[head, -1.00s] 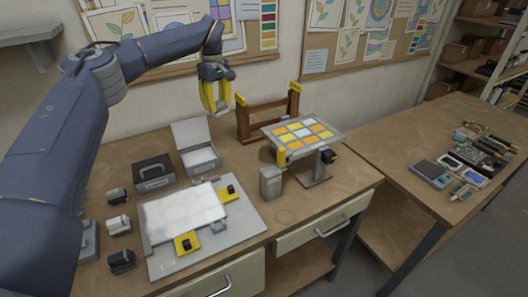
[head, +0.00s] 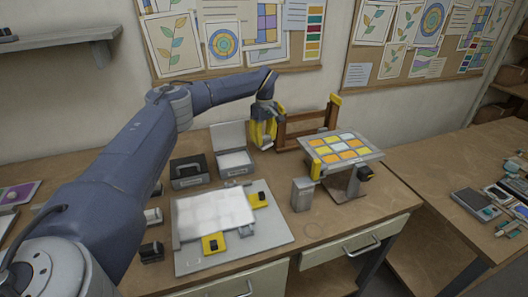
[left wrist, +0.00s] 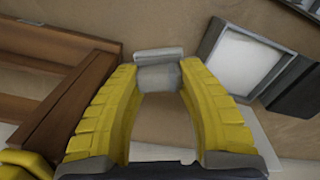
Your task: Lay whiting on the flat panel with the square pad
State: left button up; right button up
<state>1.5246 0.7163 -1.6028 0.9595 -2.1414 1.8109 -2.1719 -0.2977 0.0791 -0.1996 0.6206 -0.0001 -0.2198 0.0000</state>
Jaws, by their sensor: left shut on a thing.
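My left gripper (head: 263,133) has yellow fingers and hangs over the back of the table, beside the wooden rack. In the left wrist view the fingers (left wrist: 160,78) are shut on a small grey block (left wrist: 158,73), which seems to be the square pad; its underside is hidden. An open box (head: 235,163) with white filling stands just left of the gripper, and the white filling (left wrist: 238,62) shows at the right of the left wrist view. A flat panel (head: 213,214) with cloudy white patches lies on a grey board (head: 268,238) in front. My right gripper is out of view.
Yellow clamps (head: 212,243) sit at the panel's edge. A dark handled case (head: 189,172) stands left of the open box. The wooden rack (head: 306,127), a grey container (head: 302,194) and a tilted coloured panel (head: 342,147) stand to the right. Small blocks (head: 153,216) line the left.

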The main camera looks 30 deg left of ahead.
aim_at(264, 158)
pick_arm(q)
jog(key=shift+f, duration=3.2)
jog(key=shift+f, duration=0.15)
jog(key=o, duration=1.3)
notch_tip(264, 158, up, 12)
jog(key=shift+d+r, duration=0.1)
jog(key=shift+r, duration=0.05)
